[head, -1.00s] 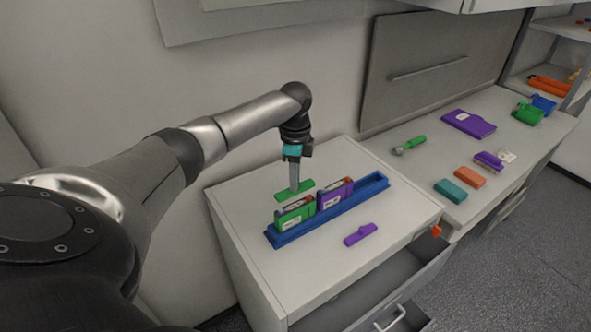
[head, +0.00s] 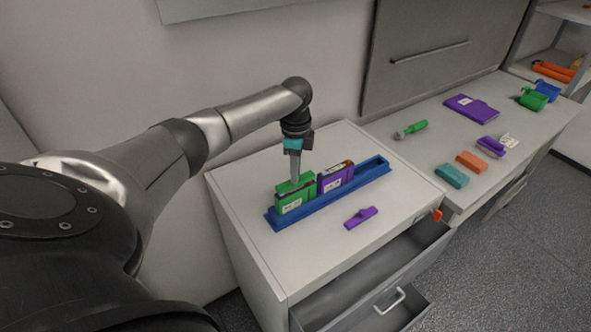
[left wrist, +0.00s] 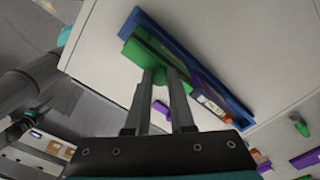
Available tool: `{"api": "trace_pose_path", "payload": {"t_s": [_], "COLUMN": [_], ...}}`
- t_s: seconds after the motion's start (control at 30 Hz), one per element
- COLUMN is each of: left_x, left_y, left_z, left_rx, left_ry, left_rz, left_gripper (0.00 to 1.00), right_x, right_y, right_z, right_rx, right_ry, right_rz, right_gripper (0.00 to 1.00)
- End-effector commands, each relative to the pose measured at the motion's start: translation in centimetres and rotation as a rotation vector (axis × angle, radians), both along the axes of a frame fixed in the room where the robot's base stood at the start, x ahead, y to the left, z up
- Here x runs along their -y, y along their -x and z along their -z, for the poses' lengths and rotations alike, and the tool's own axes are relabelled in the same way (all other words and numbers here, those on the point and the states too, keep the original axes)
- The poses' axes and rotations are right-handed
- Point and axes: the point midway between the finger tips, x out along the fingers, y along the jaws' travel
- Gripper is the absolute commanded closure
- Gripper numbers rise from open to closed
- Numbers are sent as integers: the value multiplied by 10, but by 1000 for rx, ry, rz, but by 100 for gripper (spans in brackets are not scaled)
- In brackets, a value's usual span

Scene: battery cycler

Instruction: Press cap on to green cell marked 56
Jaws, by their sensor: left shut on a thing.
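My left gripper (head: 295,180) points straight down and is shut on the green cap (head: 285,187). The cap lies along the top of the green cell (head: 292,205) and looks to be touching it; whether it is fully seated I cannot tell. The green cell stands upright in the near left end of the long blue rack (head: 372,173), with a white label too small to read. In the left wrist view, the fingers (left wrist: 163,75) reach down to the green cap and cell (left wrist: 150,52), which are hard to tell apart there. My right gripper is not seen.
A purple cell (head: 337,179) stands beside the green one in the rack. A loose purple cap (head: 361,217) lies in front on the white cabinet top (head: 320,250). The drawer (head: 385,285) below is open. A counter (head: 495,130) at right holds several coloured blocks and a green-handled tool (head: 411,130).

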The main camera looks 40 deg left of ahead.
Motion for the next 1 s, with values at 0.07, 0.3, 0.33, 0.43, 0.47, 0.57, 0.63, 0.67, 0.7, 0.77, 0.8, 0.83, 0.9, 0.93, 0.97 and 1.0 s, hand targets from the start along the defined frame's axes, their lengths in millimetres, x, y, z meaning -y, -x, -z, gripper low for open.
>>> {"api": "trace_pose_path", "payload": {"t_s": [0.07,0.3,0.33,0.43,0.47,0.57,0.63,0.67,0.7,0.77,0.8,0.83,0.9,0.93,0.97,1.0], "left_x": [0,0,0,0,0,0,0,0,0,0,0,0,0,0,0,0], "left_y": [0,0,0,0,0,0,0,0,0,0,0,0,0,0,0,0], "left_z": [0,-1,-1,-1,-1,-1,0,0,0,0,0,0,0,0,0,0], "left_rx": [0,0,0,0,0,0,0,0,0,0,0,0,0,0,0,0], "left_ry": [0,1,1,1,1,1,1,1,1,1,1,0,0,0,0,0], "left_rz": [0,0,0,1,1,1,0,0,0,0,0,0,0,0,0,0], "left_gripper": [100,100,100,100,100,100,100,100,100,100,100,100,100,100,100,100], "right_x": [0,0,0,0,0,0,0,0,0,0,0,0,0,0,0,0], "right_y": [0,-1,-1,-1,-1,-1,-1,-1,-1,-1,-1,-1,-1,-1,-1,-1], "right_z": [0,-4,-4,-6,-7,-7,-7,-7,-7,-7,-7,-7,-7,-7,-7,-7], "right_rx": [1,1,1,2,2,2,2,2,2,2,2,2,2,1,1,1], "right_ry": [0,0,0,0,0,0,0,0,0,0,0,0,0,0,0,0], "right_rz": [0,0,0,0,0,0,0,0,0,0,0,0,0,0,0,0], "right_gripper": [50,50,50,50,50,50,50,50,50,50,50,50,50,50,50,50]}}
